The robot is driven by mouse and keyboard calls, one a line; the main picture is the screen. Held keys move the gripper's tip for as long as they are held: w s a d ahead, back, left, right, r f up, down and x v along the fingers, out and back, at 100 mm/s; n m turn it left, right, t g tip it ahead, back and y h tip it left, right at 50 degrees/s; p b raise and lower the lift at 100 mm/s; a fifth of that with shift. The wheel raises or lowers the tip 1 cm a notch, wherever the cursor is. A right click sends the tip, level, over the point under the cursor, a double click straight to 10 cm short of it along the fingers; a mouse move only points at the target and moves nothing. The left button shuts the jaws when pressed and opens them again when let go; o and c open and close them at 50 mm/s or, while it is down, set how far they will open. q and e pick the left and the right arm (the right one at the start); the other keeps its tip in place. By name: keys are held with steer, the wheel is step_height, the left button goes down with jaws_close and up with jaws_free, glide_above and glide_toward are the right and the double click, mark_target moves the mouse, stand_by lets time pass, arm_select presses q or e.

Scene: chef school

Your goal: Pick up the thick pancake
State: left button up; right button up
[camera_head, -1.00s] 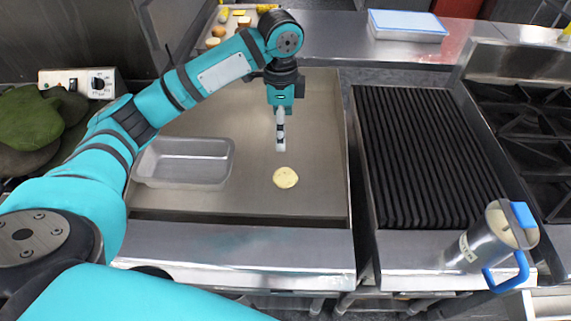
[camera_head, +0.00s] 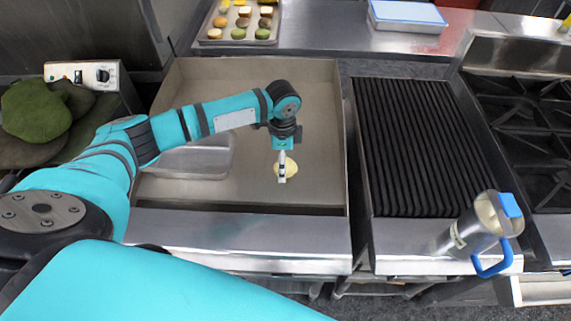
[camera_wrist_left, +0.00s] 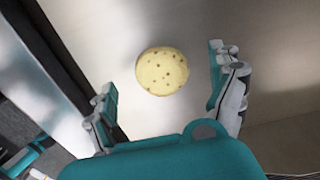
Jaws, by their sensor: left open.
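The pancake (camera_head: 292,168) is a round, pale yellow disc lying on the flat steel griddle (camera_head: 245,95). In the left wrist view the pancake (camera_wrist_left: 162,71) shows small brown specks and lies beyond the fingertips, near the middle of the gap. My left gripper (camera_head: 282,176) is over the pancake in the head view and hides part of it. In the wrist view my left gripper (camera_wrist_left: 160,88) is open and empty, with its fingers spread wide to either side. My right gripper is not in view.
A metal pan (camera_head: 205,160) sits on the griddle's left side, partly behind my left arm. A ribbed black grill (camera_head: 425,150) is to the right, with a metal pitcher (camera_head: 472,232) at its front. A tray (camera_head: 222,41) of food stands at the back.

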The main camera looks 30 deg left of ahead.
arm_select(q)
steer(key=shift+f, duration=1.1)
steer(key=c, duration=1.3)
steer(key=shift+o, duration=0.2)
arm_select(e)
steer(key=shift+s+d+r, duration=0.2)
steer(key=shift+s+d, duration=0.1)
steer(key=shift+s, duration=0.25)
